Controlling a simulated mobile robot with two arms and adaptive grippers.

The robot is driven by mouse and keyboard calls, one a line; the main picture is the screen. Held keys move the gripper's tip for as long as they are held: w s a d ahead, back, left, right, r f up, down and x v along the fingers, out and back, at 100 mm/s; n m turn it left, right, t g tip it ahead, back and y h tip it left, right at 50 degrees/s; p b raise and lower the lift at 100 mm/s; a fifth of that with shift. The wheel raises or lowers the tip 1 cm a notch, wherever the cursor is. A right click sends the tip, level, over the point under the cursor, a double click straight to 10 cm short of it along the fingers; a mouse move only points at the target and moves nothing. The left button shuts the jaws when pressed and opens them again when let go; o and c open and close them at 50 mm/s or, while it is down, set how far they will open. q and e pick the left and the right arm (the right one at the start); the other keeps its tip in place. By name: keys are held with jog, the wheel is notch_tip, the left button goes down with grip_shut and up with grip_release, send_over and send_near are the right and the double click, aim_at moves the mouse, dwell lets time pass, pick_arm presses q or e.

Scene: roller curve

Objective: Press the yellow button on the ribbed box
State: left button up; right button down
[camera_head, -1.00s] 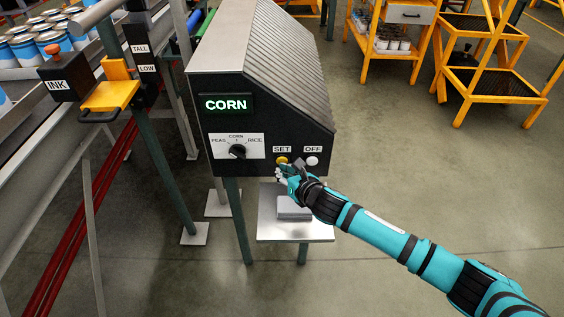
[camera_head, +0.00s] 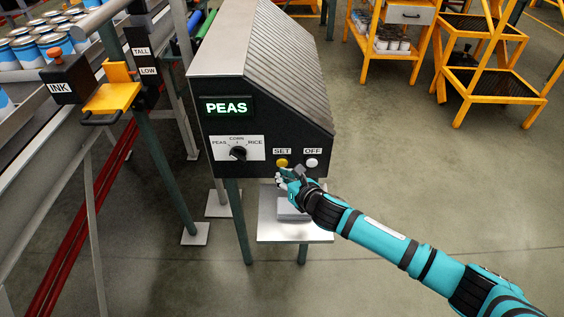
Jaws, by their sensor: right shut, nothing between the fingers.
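The ribbed box (camera_head: 290,60) stands on green legs in the middle of the head view. Its lit display (camera_head: 226,107) reads PEAS. The yellow button (camera_head: 282,163) sits under the SET label on the front panel, fully in sight. A white button (camera_head: 311,163) under OFF is to its right. A black knob (camera_head: 239,153) with PEAS, CORN and RICE marks is to its left. My right gripper (camera_head: 281,179) is shut and empty, just below the yellow button; a small gap seems to lie between them. My left gripper is out of view.
A grey plate (camera_head: 270,229) lies below the box, under my right gripper. A yellow shelf stands at the back right. Floor at right is clear.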

jog(key=shift+s, duration=0.1)
jog(key=shift+s+p, duration=1.15)
jog(key=shift+s, duration=1.3)
